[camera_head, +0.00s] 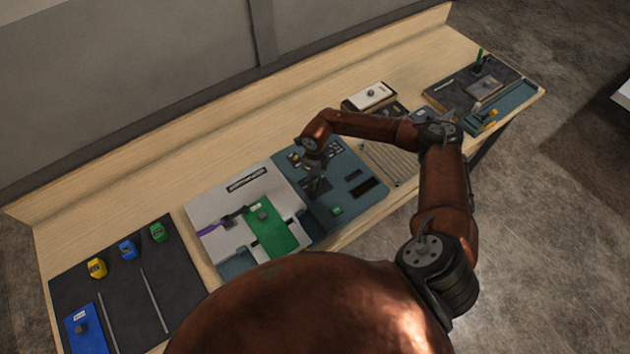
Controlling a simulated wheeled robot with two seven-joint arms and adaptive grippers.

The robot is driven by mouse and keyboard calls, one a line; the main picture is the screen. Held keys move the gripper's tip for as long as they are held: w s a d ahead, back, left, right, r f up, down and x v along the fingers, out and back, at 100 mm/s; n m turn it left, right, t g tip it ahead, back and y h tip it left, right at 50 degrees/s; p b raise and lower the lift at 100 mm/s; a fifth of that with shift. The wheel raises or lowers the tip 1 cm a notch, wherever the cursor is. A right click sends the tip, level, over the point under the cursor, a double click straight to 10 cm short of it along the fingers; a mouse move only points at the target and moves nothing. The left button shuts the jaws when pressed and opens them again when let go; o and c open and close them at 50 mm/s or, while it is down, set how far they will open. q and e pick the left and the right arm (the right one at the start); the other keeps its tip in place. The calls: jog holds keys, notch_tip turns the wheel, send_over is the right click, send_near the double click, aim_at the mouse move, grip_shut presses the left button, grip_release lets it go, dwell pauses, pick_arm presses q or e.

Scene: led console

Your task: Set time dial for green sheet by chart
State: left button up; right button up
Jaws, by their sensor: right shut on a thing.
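The green sheet (278,238) lies on the white bed (208,211) of the console, with a small grey block on it. To its right is the blue-grey control panel (352,205) with small dark and light marks, dark slots and a green button (336,210). My right gripper (316,184) points down at the left part of this panel, shut on what seems to be the time dial, which the fingers hide. The dial's setting cannot be read. I cannot pick out the chart's text at this size. My left gripper is not in view.
A dark mat (75,272) at the left holds yellow, blue and green items, a blue sheet and thin rods. A ribbed wooden board (385,165), a white-topped box (369,96) and a dark tray (455,92) stand to the right. The table's back strip is clear.

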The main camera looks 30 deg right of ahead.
jog(key=n+b, duration=0.4)
jog(key=shift+w+f+b, duration=0.1)
jog(key=shift+f+b, duration=0.1)
jog(key=shift+b, duration=0.15)
jog(key=n+b, duration=0.2)
jog(key=n, duration=0.1)
jog(key=shift+r, duration=0.1)
jog(key=shift+r+n+b, duration=0.1)
jog(key=shift+n+b, duration=0.6)
jog(key=o, duration=1.1)
jog(key=shift+o, duration=0.2)
jog(key=shift+r, duration=0.2)
notch_tip(320, 180, up, 12)
jog(key=shift+f, duration=0.15)
